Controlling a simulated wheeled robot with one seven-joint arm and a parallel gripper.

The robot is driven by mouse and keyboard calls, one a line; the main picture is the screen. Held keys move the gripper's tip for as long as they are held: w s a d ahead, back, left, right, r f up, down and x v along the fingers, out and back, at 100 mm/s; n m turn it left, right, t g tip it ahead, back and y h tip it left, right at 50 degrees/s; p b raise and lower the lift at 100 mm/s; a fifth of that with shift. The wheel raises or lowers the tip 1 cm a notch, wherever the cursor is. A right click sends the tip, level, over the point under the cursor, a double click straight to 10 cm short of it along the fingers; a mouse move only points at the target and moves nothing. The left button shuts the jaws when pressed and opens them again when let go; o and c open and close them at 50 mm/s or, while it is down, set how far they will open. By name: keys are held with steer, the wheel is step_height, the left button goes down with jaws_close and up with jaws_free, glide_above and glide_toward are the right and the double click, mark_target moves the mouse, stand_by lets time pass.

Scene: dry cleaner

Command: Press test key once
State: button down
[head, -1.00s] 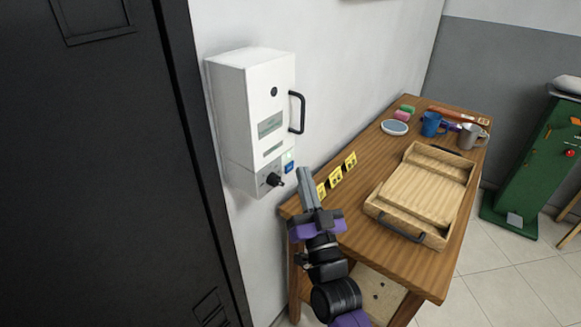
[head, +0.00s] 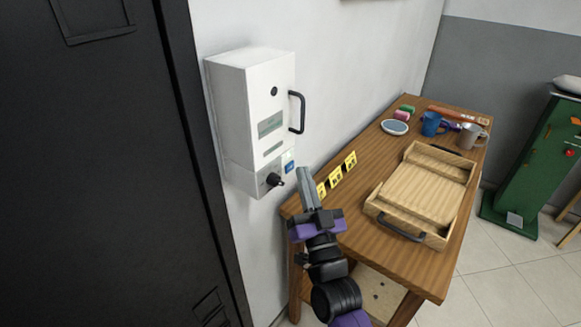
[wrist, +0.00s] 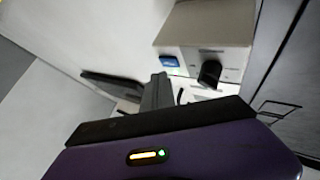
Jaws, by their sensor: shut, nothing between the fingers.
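A white box (head: 255,110) is mounted on the wall, with a black handle on its right side. A small blue key (head: 289,167) is on its lower front, to the right of a black knob (head: 275,180). In the wrist view the blue key (wrist: 170,62) shows just beyond my fingertips, with the knob (wrist: 209,73) to its right. My gripper (head: 303,172) is shut and empty, its tip just right of and slightly below the key. The tip looks apart from the key in the head view. The lettering on the key is too small to read.
A wooden table (head: 375,250) stands right of the box, with yellow tags (head: 336,175) along its wall side. It holds a wooden tray (head: 440,240), a blue mug (head: 430,124) and a grey mug (head: 469,137). A dark locker (head: 110,170) fills the left.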

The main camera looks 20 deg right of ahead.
steer(key=shift+w, duration=0.1)
stand_by(0.7)
steer(key=shift+w+a, duration=0.25)
steer(key=shift+w+a, duration=0.2)
steer(key=shift+w, duration=0.05)
stand_by(0.8)
stand_by(0.3)
steer(key=shift+s+d, duration=0.45)
steer(key=shift+s, duration=0.15)
steer(key=s+d+b, duration=0.1)
steer(key=s, duration=0.1)
steer(key=s+d+b, duration=0.2)
stand_by(0.5)
